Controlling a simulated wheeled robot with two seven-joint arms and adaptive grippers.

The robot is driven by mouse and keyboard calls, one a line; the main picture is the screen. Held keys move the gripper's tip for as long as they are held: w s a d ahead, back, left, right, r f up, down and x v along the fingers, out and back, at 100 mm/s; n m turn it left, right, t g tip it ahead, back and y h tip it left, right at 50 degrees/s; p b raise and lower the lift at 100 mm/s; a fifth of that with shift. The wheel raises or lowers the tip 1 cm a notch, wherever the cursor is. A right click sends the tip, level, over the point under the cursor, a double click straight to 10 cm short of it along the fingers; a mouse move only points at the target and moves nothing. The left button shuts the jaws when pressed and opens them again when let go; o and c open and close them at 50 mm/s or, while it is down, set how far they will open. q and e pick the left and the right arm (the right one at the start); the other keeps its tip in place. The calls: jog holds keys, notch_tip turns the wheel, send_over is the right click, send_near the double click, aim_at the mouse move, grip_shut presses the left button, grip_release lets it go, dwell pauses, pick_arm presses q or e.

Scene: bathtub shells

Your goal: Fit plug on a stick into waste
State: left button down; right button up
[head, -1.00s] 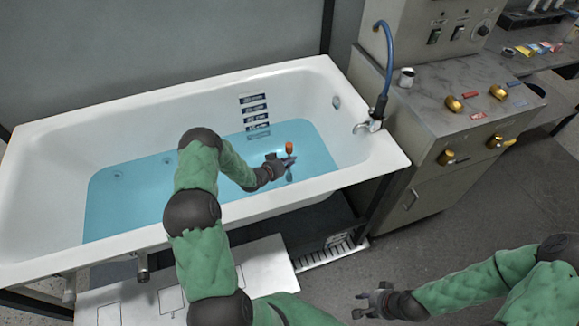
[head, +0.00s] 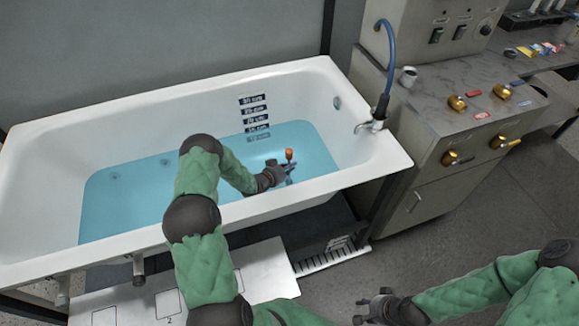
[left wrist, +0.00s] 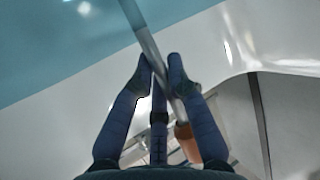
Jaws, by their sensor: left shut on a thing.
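The plug's stick has an orange top end (head: 289,154) that stands up just above my left gripper (head: 285,170), over the water near the tub's front wall. In the left wrist view the grey stick (left wrist: 146,38) runs between the fingers of my left gripper (left wrist: 160,65), which are shut on it, and the orange end (left wrist: 187,142) shows close by. The stick's lower part goes down toward the water; the plug itself and the waste cannot be made out. My right gripper (head: 372,304) hangs outside the tub over the floor, apart from everything; its fingers are too small to judge.
The white bathtub (head: 70,120) holds blue water (head: 130,200), with depth labels (head: 254,112) on its back wall. A tap with a blue hose (head: 390,60) stands at the right end, beside a grey cabinet (head: 440,195) with brass valves. A numbered white board (head: 260,268) lies in front.

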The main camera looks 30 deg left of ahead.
aim_at(289, 177)
pick_arm(q)
jog(key=shift+f, duration=3.75)
dwell(0.4)
jog(key=c, duration=1.1)
grip_release()
jog(key=shift+c, duration=0.2)
